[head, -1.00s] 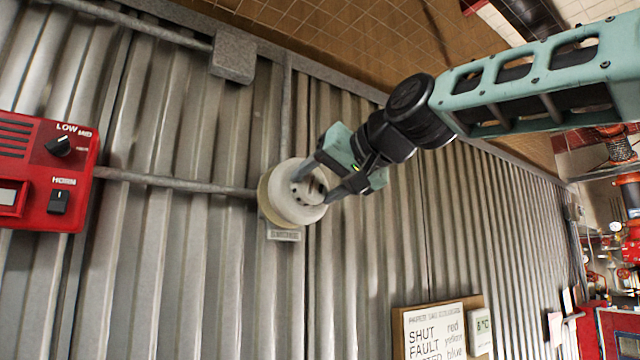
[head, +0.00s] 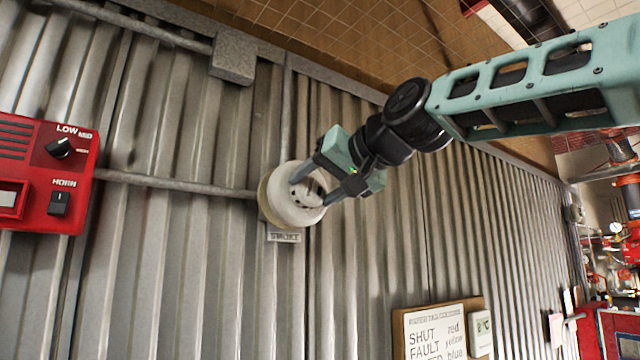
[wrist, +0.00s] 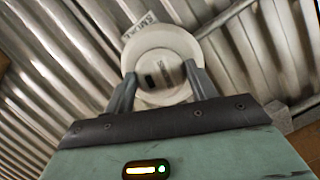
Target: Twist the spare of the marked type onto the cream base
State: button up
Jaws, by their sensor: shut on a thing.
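A white round detector head (head: 297,197) sits against the cream base (head: 266,205) on the corrugated wall. Only the base's left edge shows behind the head. A small label reading SMOKE (head: 284,237) is fixed just below the base. My gripper (head: 310,190) is shut on the head, one finger on each side of it. In the wrist view the head (wrist: 160,58) lies between my two fingers (wrist: 157,92), and the label (wrist: 139,25) shows above it. The seam between head and base is too small to judge whether they are locked.
A red panel (head: 42,170) with a LOW/MID knob and a HORN switch is on the wall at left. Conduits run to the base from left and above, with a grey box (head: 233,57) above. A sign board (head: 437,332) is at lower right. The wall around the base is clear.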

jog(key=shift+w+a+p, duration=0.6)
jog(key=shift+w+a, duration=0.1)
jog(key=shift+w, duration=0.3)
jog(key=o, duration=1.4)
jog(key=b+v, duration=0.7)
jog(key=v, duration=1)
jog(key=shift+s+b, duration=0.25)
jog(key=shift+b, duration=0.1)
